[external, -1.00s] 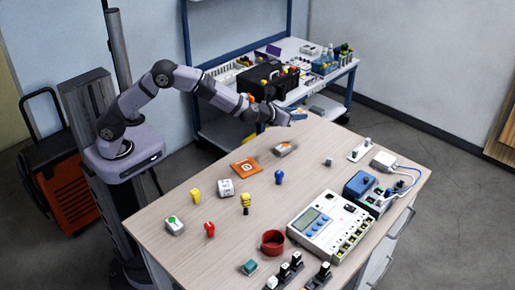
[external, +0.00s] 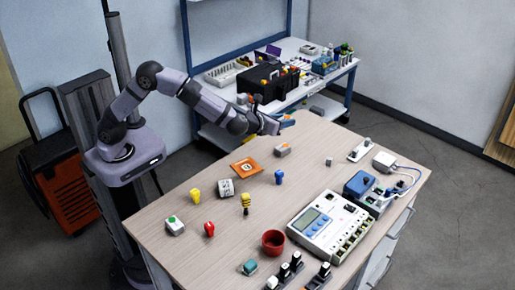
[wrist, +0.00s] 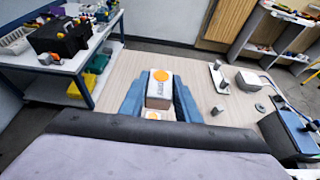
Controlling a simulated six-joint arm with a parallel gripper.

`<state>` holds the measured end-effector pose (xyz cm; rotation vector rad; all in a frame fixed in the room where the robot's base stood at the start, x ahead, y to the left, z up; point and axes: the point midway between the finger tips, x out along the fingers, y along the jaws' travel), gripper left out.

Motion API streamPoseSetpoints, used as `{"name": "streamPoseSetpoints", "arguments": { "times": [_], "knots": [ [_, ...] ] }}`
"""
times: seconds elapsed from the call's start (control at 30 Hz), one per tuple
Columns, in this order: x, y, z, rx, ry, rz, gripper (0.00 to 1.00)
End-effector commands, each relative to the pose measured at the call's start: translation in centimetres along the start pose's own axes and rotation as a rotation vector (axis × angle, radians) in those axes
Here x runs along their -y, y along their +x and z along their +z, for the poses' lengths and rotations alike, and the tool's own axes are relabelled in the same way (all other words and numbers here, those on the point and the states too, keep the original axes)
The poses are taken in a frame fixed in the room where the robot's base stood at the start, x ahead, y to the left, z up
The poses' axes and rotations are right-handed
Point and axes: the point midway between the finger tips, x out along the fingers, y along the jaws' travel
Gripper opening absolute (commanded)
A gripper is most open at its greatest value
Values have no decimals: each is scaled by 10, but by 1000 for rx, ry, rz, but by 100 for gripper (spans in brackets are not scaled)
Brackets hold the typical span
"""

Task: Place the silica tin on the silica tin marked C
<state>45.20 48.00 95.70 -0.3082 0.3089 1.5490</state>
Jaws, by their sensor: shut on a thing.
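My gripper (external: 286,122) is above the far end of the table in the external view. In the wrist view its two blue fingers (wrist: 159,96) are shut on a white and brown silica tin with an orange disc (wrist: 161,78) and dark print. In the external view the fingers mostly hide this tin. A second small tin with an orange mark (wrist: 152,114) shows partly between the fingers in the wrist view. A pale tin with an orange mark (external: 282,150) lies on the table below my gripper. I cannot read a letter C on any tin.
An orange square (external: 245,167), a printed white tin (external: 226,188), a green-dotted tin (external: 174,226) and coloured knobs lie nearby. A red cup (external: 273,242) and a meter box (external: 327,225) stand nearer the front. A blue-framed bench (external: 300,90) stands behind.

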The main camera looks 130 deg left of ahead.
Motion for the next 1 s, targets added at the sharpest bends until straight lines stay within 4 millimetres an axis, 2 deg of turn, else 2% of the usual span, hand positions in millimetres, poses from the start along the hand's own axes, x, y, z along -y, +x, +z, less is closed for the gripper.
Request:
{"name": "streamPoseSetpoints", "arguments": {
  "times": [0.17, 0.53, 0.87, 1.0],
  "knots": [
    [-3, 1, -1, 0, 0, 2, 7],
    [-2, 20, -47, -1, 2, 2, 7],
    [-2, 25, -59, 0, 0, 1, 7],
    [-2, 31, -73, -1, 2, 1, 7]
  ]
}}
